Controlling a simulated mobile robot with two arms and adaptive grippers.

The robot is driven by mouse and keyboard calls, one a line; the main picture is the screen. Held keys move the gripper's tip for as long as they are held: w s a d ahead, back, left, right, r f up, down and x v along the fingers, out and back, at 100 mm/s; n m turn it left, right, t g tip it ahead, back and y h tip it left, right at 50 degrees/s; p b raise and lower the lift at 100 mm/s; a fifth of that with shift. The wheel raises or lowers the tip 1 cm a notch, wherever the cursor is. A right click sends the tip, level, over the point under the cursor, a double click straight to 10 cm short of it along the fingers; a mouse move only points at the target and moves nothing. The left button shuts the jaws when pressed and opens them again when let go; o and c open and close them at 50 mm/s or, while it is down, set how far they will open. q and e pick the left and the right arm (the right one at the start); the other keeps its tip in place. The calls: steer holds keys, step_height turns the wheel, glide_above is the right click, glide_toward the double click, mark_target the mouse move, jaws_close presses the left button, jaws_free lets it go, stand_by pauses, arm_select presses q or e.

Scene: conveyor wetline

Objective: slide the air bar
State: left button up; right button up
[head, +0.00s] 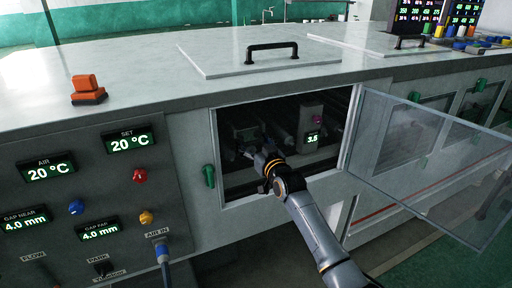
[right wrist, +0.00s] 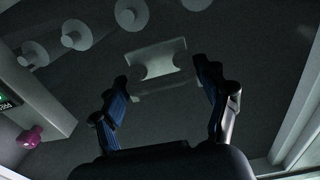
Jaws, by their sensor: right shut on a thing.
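My right arm reaches through the open hatch of the grey machine, and my right gripper (head: 247,152) is inside the dark bay. In the right wrist view my right gripper (right wrist: 160,82) has its two blue-padded fingers either side of a pale block (right wrist: 155,68) with scooped sides. It is shut on this block, which appears to be part of the air bar. The rest of the bar is lost in shadow. A grey unit with a 3.6 display (head: 312,138) and a magenta knob stands right of the gripper. My left gripper is not in view.
The clear hatch door (head: 425,150) is swung open to the right. Pale rollers (right wrist: 77,34) show in the right wrist view.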

steer(key=shift+a+r, duration=0.2)
steer(key=shift+r, duration=0.05)
steer(key=o, duration=1.3)
steer(key=shift+o, duration=0.5)
steer(key=shift+w+a+f, duration=0.25)
steer(key=shift+d, duration=0.1)
steer(key=shift+s+d, duration=0.1)
steer(key=shift+s+d+f, duration=0.1)
steer(key=shift+s+d, duration=0.1)
steer(key=shift+s, duration=0.2)
steer(key=v, duration=1.1)
